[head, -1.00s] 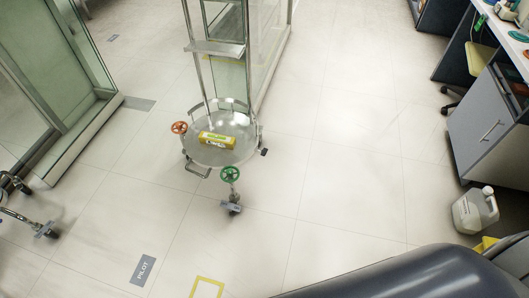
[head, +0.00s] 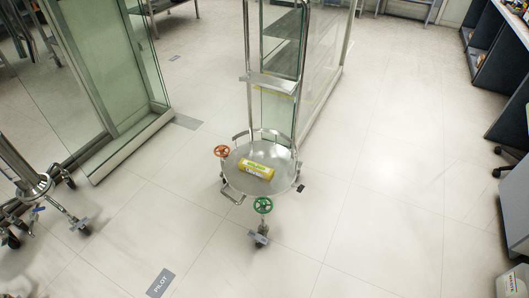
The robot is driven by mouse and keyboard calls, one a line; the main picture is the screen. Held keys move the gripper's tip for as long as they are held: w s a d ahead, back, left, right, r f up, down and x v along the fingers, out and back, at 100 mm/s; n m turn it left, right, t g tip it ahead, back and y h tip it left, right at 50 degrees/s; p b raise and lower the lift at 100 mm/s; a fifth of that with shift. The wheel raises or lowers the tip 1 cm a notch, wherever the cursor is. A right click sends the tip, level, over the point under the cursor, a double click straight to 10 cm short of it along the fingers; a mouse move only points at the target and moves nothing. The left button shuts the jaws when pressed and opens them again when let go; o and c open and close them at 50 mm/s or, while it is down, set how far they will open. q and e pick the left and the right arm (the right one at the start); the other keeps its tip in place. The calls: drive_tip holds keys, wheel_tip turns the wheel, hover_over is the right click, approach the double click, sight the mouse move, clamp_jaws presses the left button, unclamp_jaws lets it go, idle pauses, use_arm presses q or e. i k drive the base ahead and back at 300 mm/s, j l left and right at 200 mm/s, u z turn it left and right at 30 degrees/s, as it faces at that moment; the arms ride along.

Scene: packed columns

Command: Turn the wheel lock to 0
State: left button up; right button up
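A round metal cart (head: 284,182) on casters stands on the floor near the middle of the head view, with a tall metal frame rising behind its tray. A small green wheel (head: 263,205) sits at its front. A small red-orange wheel (head: 221,151) sits at its left side. Which of them is the wheel lock, and any number on it, is too small to tell. A yellow packet (head: 256,169) lies on the tray. Neither of my grippers is in view.
Glass-panelled columns stand at the left (head: 100,70) and behind the cart (head: 325,60). Another wheeled stand (head: 40,187) is at the left edge. The floor right and front of the cart is clear.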

sight(300, 187)
drive_tip(key=u, duration=0.3)
drive_tip(key=i+l+u, duration=0.15)
drive_tip(key=l+u, duration=0.7)
drive_tip(key=i+l+u, duration=0.1)
drive_tip(key=l+u, duration=0.35)
